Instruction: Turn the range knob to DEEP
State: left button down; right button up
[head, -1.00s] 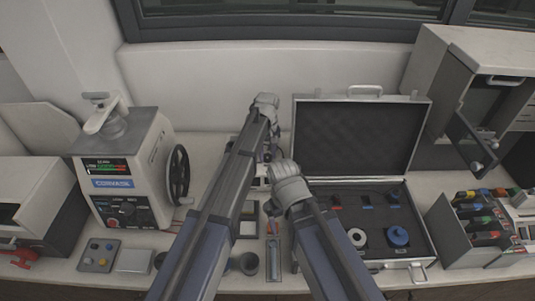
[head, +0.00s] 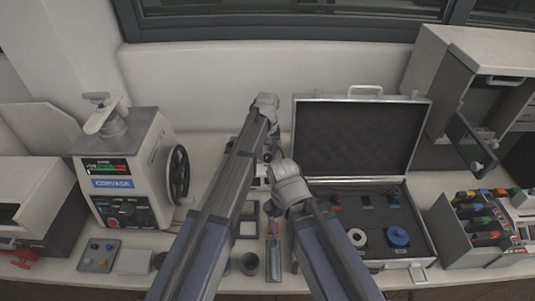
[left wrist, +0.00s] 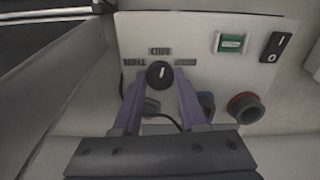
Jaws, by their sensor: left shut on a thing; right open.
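In the left wrist view a round black knob (left wrist: 160,75) with a white pointer line sits on a pale panel (left wrist: 200,50). The line stands about upright, toward the top label. Small grey labels sit left, above and right of the knob; their lettering is too small to read surely. The two fingers of my left gripper (left wrist: 161,82) are closed on the knob from both sides. In the head view my left arm hides the knob and most of its device. My right gripper (head: 271,208) is open, lower and to the right, apart from the knob.
The same panel has a green switch (left wrist: 231,43), a black rocker switch (left wrist: 276,46) and a red-rimmed round port (left wrist: 245,107). The mounting press (head: 118,170) stands left. An open case (head: 421,236) lies right of my arms, with a card rack (head: 459,225) beyond it.

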aim_at(267, 156)
pick_arm(q)
jog(key=m, duration=0.4)
jog(key=shift+m, duration=2.5)
jog(key=shift+c, duration=2.2)
grip_release()
notch_tip(267, 156, up, 8)
jog(key=p, duration=0.8)
